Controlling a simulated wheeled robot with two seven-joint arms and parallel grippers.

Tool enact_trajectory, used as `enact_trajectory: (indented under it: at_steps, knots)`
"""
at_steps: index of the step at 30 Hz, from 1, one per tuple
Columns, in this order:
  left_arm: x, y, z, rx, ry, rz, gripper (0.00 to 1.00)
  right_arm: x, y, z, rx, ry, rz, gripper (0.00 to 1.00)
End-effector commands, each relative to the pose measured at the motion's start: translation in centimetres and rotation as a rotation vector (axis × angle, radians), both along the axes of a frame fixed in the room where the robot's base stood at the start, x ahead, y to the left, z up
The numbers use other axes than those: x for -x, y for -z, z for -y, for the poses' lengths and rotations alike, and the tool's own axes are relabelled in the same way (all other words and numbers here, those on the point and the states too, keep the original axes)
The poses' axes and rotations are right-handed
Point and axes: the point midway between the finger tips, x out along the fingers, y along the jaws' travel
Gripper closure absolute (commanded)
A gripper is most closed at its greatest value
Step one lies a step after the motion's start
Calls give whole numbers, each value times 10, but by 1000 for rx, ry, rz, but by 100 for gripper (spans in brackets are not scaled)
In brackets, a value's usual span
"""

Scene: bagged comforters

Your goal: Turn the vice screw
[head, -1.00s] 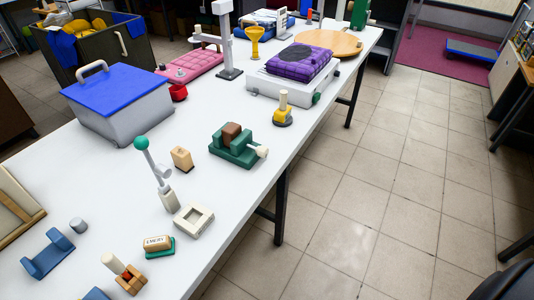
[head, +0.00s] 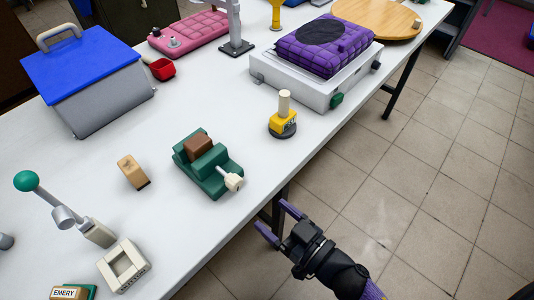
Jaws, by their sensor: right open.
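A green vice (head: 206,160) stands on the white table near its right edge. A brown block (head: 198,146) sits between its jaws. The vice screw (head: 234,181), with a cream handle, sticks out of the vice toward the lower right, near the table edge. My right gripper (head: 279,219) is in the head view, with its two purple fingers apart and nothing between them. It is beyond the table edge, below and right of the screw and apart from it. My left gripper is out of view.
The white table (head: 90,170) also holds a blue-lidded grey box (head: 92,108), a yellow stamp-like tool (head: 283,122), a small wooden block (head: 132,172), a lever with a green knob (head: 26,181) and a cream square frame (head: 124,266). Tiled floor lies right of the table.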

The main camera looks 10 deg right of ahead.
Motion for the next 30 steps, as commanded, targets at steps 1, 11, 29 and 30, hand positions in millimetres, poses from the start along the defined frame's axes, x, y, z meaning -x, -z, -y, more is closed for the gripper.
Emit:
enact_trajectory:
  at_steps: [1, 11, 29, 30]
  knots:
    - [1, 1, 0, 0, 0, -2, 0, 1, -6, -3, -11, -18, 19, 19]
    - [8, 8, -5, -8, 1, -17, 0, -49, -12, -41, -19, -30, 35, 19]
    - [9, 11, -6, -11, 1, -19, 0, -80, -12, -63, -17, -29, 31, 29]
    - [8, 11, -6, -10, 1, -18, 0, -79, -12, -63, -17, -29, 31, 38]
